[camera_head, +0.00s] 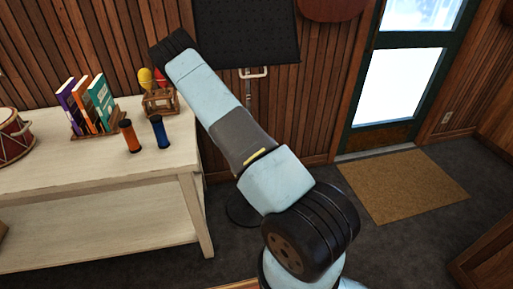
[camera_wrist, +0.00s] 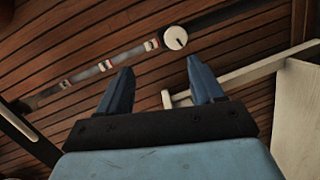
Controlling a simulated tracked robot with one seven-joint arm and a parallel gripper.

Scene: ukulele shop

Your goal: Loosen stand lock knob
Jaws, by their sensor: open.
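The black perforated music stand desk (camera_head: 246,32) stands before the wood wall in the head view. Its thin pole (camera_head: 249,92) runs down behind my arm to a dark round base (camera_head: 243,210). In the wrist view, a long dark rod (camera_wrist: 75,78) with pale bands crosses the wall at a slant. A round pale disc (camera_wrist: 175,38) sits on it; it looks like a knob, but I cannot be sure. My gripper (camera_wrist: 159,64) is open and empty, its blue fingers apart. The disc lies beyond the fingertips, nearer the right finger. In the head view my fingers cannot be made out.
A pale wooden table (camera_head: 80,180) at left holds books (camera_head: 86,102), an orange cylinder (camera_head: 130,136), a blue cylinder (camera_head: 160,131), a small wooden rack (camera_head: 158,103) and a drum (camera_head: 13,138). A pale bar (camera_wrist: 245,70) crosses the wrist view. A doormat (camera_head: 402,185) lies on open floor at right.

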